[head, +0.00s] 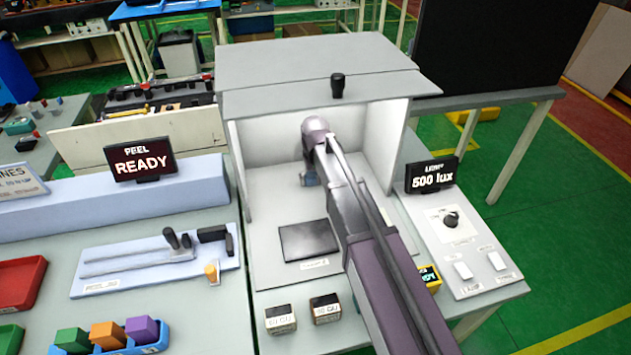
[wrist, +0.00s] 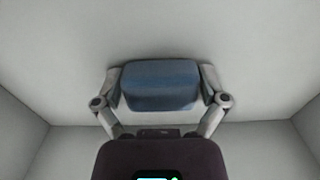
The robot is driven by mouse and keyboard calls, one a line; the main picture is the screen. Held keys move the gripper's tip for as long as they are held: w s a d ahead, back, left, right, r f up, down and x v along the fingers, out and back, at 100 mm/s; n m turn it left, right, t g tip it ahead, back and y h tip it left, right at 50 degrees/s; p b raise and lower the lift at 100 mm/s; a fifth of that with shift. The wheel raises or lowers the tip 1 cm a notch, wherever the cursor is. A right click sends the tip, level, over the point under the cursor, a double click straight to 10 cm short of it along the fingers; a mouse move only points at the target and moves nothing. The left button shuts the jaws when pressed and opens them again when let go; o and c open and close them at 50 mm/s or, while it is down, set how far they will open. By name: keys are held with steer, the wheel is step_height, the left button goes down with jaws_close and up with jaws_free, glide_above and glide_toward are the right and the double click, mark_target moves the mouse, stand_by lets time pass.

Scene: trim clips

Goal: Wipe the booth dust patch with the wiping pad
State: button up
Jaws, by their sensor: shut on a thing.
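My gripper (wrist: 160,90) is shut on the blue wiping pad (wrist: 160,86), with one finger at each end of it in the wrist view. In the head view my arm reaches into the lit white booth (head: 272,145), and a small blue part of the pad (head: 309,178) shows below the wrist. The pad is close to a plain pale booth surface in the wrist view; I cannot tell whether it touches. I cannot make out a dust patch in either view. My arm hides part of the booth's inside.
The booth's walls and roof (head: 310,62) enclose my gripper. A dark flat plate (head: 308,240) lies at the booth's front. Two small boxes (head: 281,319) stand before it. A 500 lux display (head: 432,175) and a knob panel (head: 460,235) are at right, a READY display (head: 141,162) at left.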

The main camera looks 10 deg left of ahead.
steer(key=shift+w+a, duration=0.1)
steer(key=shift+w, duration=0.1)
steer(key=shift+w+a, duration=0.35)
steer(key=shift+w, duration=0.45)
steer(key=shift+w+a, duration=0.3)
steer(key=shift+w, duration=0.45)
steer(key=shift+r+p, duration=0.15)
steer(key=shift+p, duration=0.15)
steer(key=shift+r+p, duration=2.85)
steer(key=shift+r, duration=0.05)
step_height(320, 180, up, 3)
steer(key=p, duration=0.3)
steer(key=shift+s, duration=0.15)
